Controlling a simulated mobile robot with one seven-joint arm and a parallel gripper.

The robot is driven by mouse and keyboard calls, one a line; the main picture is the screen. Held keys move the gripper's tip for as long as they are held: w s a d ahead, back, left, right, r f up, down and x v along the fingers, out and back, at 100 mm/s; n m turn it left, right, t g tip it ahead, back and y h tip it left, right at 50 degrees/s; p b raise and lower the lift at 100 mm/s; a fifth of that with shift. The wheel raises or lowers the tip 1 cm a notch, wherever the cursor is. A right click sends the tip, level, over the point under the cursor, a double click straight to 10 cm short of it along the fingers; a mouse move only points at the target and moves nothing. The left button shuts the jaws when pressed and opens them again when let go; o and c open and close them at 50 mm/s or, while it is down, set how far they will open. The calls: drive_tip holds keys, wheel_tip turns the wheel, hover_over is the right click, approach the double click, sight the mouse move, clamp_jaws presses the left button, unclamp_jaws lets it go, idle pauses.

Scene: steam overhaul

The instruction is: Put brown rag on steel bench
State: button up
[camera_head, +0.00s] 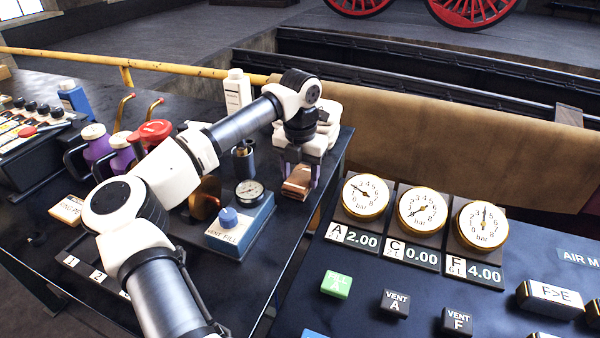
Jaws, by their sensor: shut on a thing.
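My gripper (299,177) points down near the right end of a dark bench (262,276), which may be the steel bench. It is shut on a small folded brown rag (297,183). The rag shows between the fingers, close over the bench's right edge. I cannot tell whether it touches the bench top. My arm crosses the bench from the lower left and hides part of it.
A blue vent-fill box (237,228) with a gauge stands left of the rag. Purple jugs (97,145), a red can (152,132) and a white bottle (237,92) stand farther back. A gauge panel (385,285) lies right, beyond a gap. A tan sheet (450,140) hangs behind.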

sight(300, 178)
drive_tip(key=o, duration=1)
drive_tip(key=shift+f, duration=0.1)
wheel_tip(300, 178, up, 12)
drive_tip(key=shift+b, duration=0.45)
